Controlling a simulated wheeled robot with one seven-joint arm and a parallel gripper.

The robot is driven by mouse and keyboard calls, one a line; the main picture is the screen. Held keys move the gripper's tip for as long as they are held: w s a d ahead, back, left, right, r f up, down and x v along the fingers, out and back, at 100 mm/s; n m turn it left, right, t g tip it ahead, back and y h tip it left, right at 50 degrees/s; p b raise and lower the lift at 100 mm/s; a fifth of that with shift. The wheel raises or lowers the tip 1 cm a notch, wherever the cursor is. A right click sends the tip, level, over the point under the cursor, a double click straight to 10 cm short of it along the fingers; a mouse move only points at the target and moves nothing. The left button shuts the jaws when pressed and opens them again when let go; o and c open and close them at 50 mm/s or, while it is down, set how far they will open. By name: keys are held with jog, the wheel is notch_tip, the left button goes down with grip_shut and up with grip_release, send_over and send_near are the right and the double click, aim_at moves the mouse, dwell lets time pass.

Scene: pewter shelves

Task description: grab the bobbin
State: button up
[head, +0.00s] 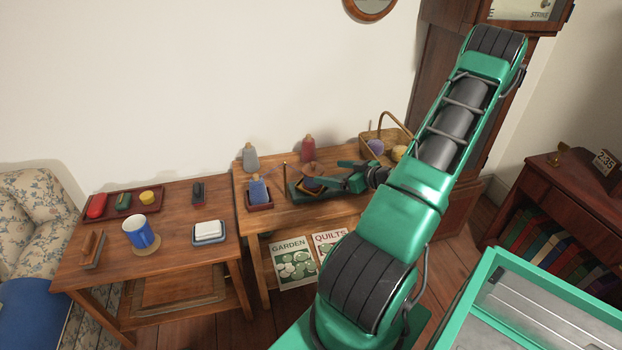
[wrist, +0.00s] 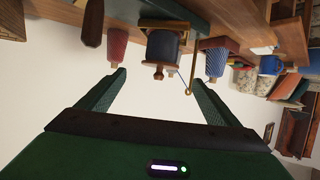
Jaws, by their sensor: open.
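The bobbin, wound with dark navy thread between wooden ends, sits on a dark green stand in the wrist view (wrist: 164,46), which shows the scene upside down. In the head view the bobbin (head: 312,184) is partly hidden beside my gripper. My gripper (head: 331,174) is open and empty, low over the right-hand table. In the wrist view its fingertips (wrist: 160,76) are spread, with the bobbin beyond and between them, apart from both fingers.
A thin brass rod (wrist: 191,72) stands close beside the bobbin. A red cone (head: 308,148), grey cone (head: 250,158) and blue cone (head: 259,189) stand around it. A wicker basket (head: 369,143) is behind my arm. The left table holds a blue mug (head: 138,233).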

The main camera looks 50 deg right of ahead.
aim_at(316, 168)
jog(key=x, duration=1)
jog(key=shift+w, duration=0.15)
jog(key=shift+c, duration=0.7)
jog(key=shift+r, duration=0.1)
jog(key=c, duration=1.7)
jog(key=shift+c, duration=0.2)
